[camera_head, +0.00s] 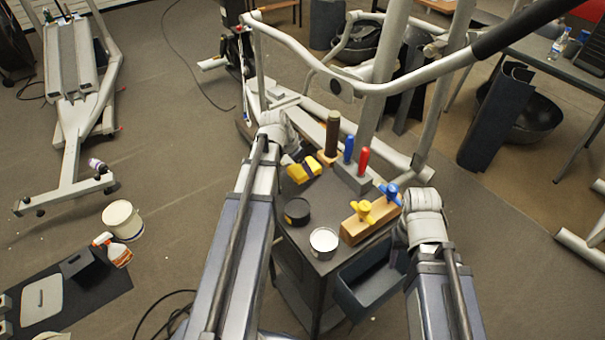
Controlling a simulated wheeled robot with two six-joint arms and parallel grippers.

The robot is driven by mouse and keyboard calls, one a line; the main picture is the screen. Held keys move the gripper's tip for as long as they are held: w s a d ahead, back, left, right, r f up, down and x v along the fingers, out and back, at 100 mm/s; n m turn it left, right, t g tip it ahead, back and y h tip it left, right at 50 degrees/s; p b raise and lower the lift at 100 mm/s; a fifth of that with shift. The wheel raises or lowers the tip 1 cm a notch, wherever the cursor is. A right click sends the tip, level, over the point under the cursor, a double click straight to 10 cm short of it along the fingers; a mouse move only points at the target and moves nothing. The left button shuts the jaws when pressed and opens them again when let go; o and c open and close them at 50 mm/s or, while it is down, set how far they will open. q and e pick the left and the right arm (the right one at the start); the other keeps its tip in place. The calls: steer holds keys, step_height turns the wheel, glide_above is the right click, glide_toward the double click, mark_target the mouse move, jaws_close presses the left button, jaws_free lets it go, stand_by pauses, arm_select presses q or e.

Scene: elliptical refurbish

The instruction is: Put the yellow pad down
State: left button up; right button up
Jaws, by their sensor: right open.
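The yellow pad (304,170) has dark parts and is at the far left edge of the small dark cart top (318,205). My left gripper (297,153) is right at the pad, its fingers mostly hidden by my wrist. I cannot tell whether it grips the pad or whether the pad rests on the cart. My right gripper (401,236) is open at the cart's right side, beside a wooden block (352,231) with a yellow knob (363,211) and a blue knob (390,194).
The cart also bears a black round tin (297,211), a white-topped can (324,241), a dark cylinder (332,134), and a grey holder (352,178) with blue and red handles. A dark bin (368,288) hangs at the front. The elliptical's frame (375,88) stands close behind.

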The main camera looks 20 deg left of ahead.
arm_select(q)
steer(key=shift+f, duration=0.6)
steer(key=shift+r, duration=0.15)
steer(key=o, duration=1.1)
steer(key=shift+c, duration=0.2)
arm_select(e)
steer(key=shift+f, duration=0.4)
steer(key=shift+f, duration=0.15)
arm_select(q)
steer(key=shift+f+b, duration=0.3)
steer(key=p+v, duration=0.3)
steer(key=v, duration=0.1)
steer(key=p+v, duration=0.4)
steer(key=shift+s+a, duration=0.1)
steer(key=shift+a, duration=0.15)
arm_select(e)
step_height(320, 180, up, 7)
arm_select(q)
steer(key=shift+f, duration=0.1)
